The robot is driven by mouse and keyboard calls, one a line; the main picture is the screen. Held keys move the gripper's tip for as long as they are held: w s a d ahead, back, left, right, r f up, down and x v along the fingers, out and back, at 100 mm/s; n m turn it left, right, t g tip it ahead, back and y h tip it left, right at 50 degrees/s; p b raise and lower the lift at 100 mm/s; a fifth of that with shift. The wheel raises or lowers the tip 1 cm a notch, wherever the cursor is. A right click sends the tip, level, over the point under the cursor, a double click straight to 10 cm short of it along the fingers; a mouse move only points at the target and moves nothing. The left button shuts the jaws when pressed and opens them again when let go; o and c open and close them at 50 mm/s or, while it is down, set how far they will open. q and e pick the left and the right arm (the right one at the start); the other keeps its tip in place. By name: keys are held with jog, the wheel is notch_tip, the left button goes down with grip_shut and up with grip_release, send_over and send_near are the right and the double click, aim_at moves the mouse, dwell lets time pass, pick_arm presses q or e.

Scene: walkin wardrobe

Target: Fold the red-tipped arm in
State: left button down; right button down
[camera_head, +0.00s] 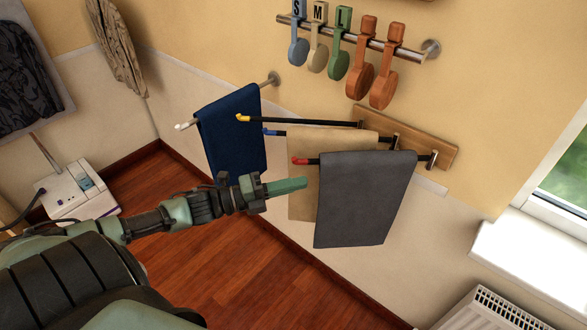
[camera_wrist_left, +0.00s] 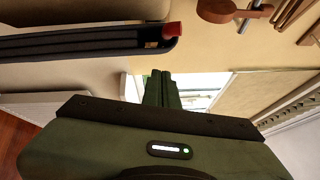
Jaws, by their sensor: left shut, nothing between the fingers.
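The red-tipped arm (camera_head: 299,161) is a black swing arm on a wooden wall board (camera_head: 445,150), pointing out to the left, with a dark grey cloth (camera_head: 365,200) hanging over it. Its red tip (camera_wrist_left: 172,31) also shows in the left wrist view, above the fingers. My left gripper (camera_head: 303,184) is shut and empty, just below the red tip in the head view and in front of a tan cloth (camera_head: 303,205). In the left wrist view its fingers (camera_wrist_left: 162,88) are together. I cannot tell whether they touch anything. My right gripper is not in view.
A blue-tipped arm (camera_head: 272,132) holds the tan cloth, and a yellow-tipped arm (camera_head: 270,120) is above it. A navy towel (camera_head: 233,135) hangs on a separate rail to the left. A window sill (camera_head: 525,255) and radiator (camera_head: 490,312) are right.

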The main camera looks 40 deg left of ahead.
pick_arm(q)
jog(key=w+a, duration=0.2)
jog(key=shift+w+a+r+p, duration=0.2)
jog(key=shift+w+r+p, duration=0.1)
jog(key=shift+r, duration=0.05)
